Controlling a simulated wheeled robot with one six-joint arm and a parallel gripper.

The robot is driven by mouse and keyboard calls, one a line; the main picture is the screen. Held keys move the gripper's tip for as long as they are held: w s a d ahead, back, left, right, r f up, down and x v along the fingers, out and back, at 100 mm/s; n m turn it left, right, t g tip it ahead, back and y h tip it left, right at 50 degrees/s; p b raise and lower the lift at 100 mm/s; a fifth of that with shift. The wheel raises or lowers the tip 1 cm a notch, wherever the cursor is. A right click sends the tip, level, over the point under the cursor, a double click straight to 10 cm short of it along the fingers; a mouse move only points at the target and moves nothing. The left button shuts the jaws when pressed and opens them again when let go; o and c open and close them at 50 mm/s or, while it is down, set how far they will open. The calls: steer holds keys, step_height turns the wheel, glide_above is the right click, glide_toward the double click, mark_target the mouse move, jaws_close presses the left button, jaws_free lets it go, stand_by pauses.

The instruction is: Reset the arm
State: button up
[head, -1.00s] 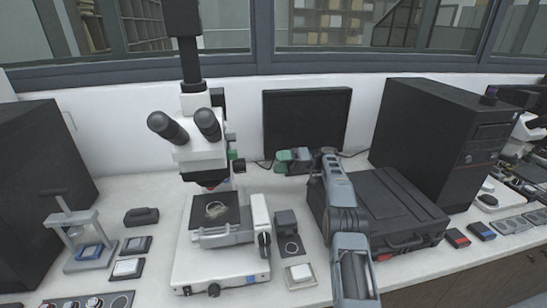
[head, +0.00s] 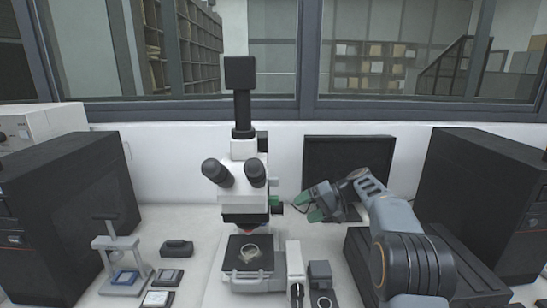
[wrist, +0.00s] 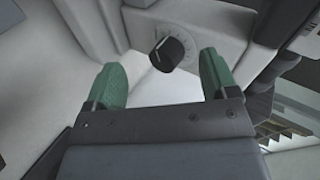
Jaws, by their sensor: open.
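My gripper (head: 308,206) is open and empty, with green fingers. In the head view it is raised in front of the monitor, just right of the microscope (head: 236,185), and my arm reaches to it from the lower right. In the wrist view the two fingers stand well apart (wrist: 161,78), with a black knob (wrist: 172,52) on a pale housing seen beyond the gap between them. A small hand press (head: 117,252) with a blue pad stands at the left of the bench.
A ring-like clear piece (head: 249,253) lies on the microscope's dark stage. A black monitor (head: 348,160) stands behind my gripper. Black cabinets stand at left (head: 70,205) and right (head: 475,175). A black case (head: 462,255) lies behind my arm. Small dark blocks (head: 176,247) sit near the press.

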steer(key=s+d+f+t+h, duration=0.1)
steer(key=s+h, duration=0.5)
steer(key=s, duration=0.9)
steer(key=s+d+f+m+t+h, duration=0.1)
steer(key=s+d+f+h, duration=0.3)
steer(key=s, duration=1.2)
step_height(320, 180, down, 2)
steer(key=shift+t+h, duration=0.3)
steer(key=shift+h, duration=0.6)
